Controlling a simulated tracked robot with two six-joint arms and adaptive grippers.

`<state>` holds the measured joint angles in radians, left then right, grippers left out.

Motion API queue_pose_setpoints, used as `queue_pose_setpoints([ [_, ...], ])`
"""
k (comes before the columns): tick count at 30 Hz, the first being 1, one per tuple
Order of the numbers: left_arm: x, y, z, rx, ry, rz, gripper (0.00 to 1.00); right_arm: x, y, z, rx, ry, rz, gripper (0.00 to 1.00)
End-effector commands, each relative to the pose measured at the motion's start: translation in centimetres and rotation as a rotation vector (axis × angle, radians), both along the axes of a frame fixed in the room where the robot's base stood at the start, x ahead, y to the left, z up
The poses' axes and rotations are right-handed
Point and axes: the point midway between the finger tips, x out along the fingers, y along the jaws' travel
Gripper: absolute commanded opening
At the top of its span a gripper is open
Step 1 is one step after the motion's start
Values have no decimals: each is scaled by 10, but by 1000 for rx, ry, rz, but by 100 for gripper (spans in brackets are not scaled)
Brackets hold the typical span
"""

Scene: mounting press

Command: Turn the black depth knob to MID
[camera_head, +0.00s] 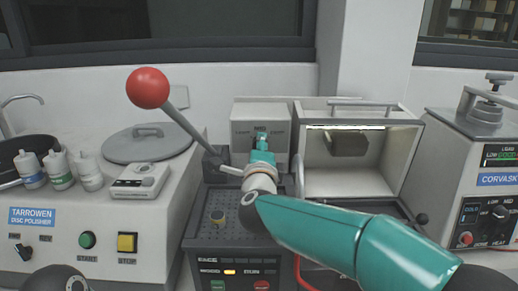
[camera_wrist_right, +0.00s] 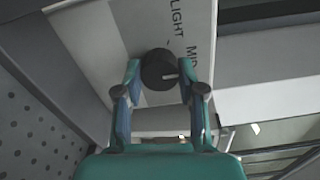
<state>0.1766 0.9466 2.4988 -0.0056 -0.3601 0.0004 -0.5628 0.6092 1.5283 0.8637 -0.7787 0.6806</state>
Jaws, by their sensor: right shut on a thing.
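The black depth knob (camera_wrist_right: 160,70) sits on a pale panel, with a white pointer line facing right in the right wrist view. The printed words LIGHT (camera_wrist_right: 177,15) and MID (camera_wrist_right: 194,58) stand beside it; the pointer faces the side where MID is printed, near that word. My right gripper (camera_wrist_right: 157,75) has its two fingers on either side of the knob and is shut on it. In the head view my right gripper (camera_head: 262,142) reaches the front of the grey control box (camera_head: 244,113) and covers the knob.
The lit press chamber (camera_head: 340,178) stands just right of the control box. A lever with a red ball (camera_head: 148,88) rises to its left. A perforated dark top (camera_head: 212,208) lies in front. A polisher (camera_head: 85,225) stands left, another machine (camera_head: 440,165) right.

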Motion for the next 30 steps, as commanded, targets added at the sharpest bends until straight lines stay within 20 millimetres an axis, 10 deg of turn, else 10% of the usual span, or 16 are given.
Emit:
queue_pose_setpoints([
  [1,0,0,0,0,0,0,40,0,3,-6,-3,12,7,4],
  [2,0,0,0,0,0,0,40,0,3,-6,-3,12,7,40],
  [6,0,0,0,0,0,0,40,0,3,-6,-2,10,6,64],
  [20,0,0,0,0,0,0,40,-8,2,-2,1,3,4,64],
  [30,0,0,0,0,0,0,40,-65,2,-2,0,3,6,64],
])
